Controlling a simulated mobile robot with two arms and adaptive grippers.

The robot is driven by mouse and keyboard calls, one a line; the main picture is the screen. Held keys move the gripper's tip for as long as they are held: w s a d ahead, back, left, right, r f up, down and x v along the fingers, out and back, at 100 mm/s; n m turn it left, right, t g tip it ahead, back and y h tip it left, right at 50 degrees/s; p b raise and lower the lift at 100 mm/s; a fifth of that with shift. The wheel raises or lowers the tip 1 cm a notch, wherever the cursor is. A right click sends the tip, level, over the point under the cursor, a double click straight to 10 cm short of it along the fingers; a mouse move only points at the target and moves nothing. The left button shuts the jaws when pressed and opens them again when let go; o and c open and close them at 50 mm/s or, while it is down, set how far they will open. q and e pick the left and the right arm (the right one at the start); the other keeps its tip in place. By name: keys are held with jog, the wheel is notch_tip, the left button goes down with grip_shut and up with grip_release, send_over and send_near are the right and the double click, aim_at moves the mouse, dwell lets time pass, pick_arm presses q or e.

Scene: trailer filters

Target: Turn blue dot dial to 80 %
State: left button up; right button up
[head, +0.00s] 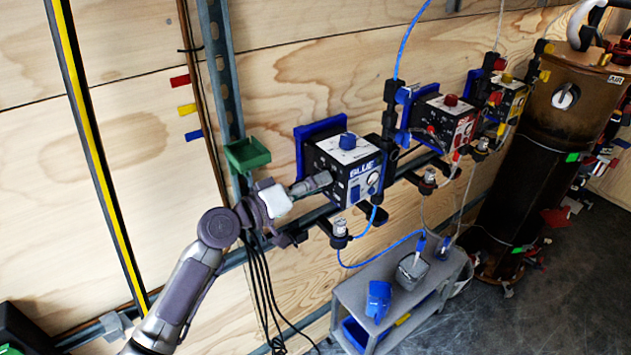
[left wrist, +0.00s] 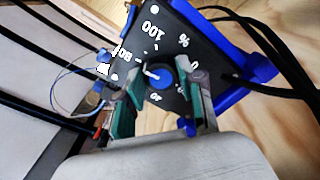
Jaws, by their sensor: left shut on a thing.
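The blue-labelled control box (head: 340,165) is mounted on the wall rail, with a blue knob on top. In the left wrist view, its dark dial face (left wrist: 178,30) has white marks including 100, 80, 40 and 0. The blue dial (left wrist: 160,80) sits in the middle of these marks. Its white pointer line aims toward the upper left, roughly on the 80 side; the exact value is unclear. My left gripper (head: 325,180) reaches the box's left face, hiding the dial there. Its fingers (left wrist: 162,98) are shut around the dial in the left wrist view. My right gripper is out of view.
A green tray (head: 247,154) sits just above my left wrist. Red (head: 447,115) and yellow (head: 505,100) boxes stand farther along the rail. A grey cart (head: 395,290) stands below. Blue tubes and dark cables hang nearby.

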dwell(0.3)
pick_arm(q)
jog(key=o, duration=1.1)
jog(key=shift+o, duration=0.2)
jog(key=v, duration=1.2)
